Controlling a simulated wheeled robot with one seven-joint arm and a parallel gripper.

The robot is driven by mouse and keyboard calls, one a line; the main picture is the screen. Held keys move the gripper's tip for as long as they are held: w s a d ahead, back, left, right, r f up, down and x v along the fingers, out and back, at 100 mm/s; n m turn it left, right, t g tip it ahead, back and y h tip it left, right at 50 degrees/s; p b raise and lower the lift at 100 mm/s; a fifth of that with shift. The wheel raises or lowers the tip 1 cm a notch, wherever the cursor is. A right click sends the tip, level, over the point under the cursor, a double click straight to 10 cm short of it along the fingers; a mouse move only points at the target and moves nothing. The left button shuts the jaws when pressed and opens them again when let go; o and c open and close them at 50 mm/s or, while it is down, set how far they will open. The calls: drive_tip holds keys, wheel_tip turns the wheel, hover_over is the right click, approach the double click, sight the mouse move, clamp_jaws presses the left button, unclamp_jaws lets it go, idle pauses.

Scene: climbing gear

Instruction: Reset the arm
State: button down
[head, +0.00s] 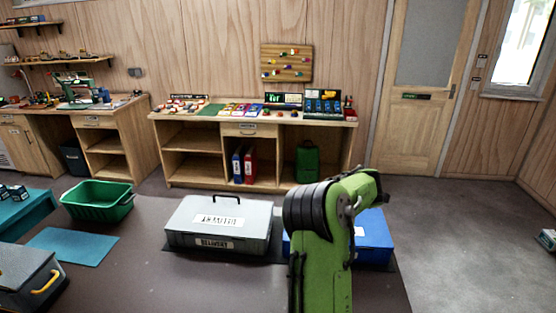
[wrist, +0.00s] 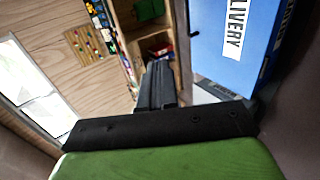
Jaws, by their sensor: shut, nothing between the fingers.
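My gripper (wrist: 157,85) shows in the wrist view as a black bar with dark fingers close together, shut and empty. In the head view the gripper itself is hidden behind the arm.
A grey lidded box (head: 220,224) stands left of my arm, with a green basket (head: 98,202) and teal mat (head: 72,246) farther left. A dark toolbox (head: 28,278) sits at front left. A wooden shelf counter (head: 250,124) stands behind. Open floor (head: 450,230) lies at right.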

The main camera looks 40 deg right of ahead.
drive_tip(key=a+r+m+y, duration=0.2)
drive_tip(key=a+r, duration=0.1)
drive_tip(key=a, duration=0.8)
drive_tip(key=a+r+m+y, duration=0.2)
drive_tip(key=a+r, duration=0.1)
drive_tip(key=a, duration=0.7)
drive_tip(key=a+r+m+y, duration=0.2)
drive_tip(key=a+r, duration=0.1)
drive_tip(key=a, duration=0.8)
drive_tip(key=s+a+f+m+g+y, duration=0.2)
drive_tip(key=s+a+f, duration=0.2)
drive_tip(key=s+a, duration=1.4)
drive_tip(key=shift+s+a+f+y, duration=0.15)
drive_tip(key=shift+a+f+y, duration=0.05)
drive_tip(key=shift+a+y, duration=0.25)
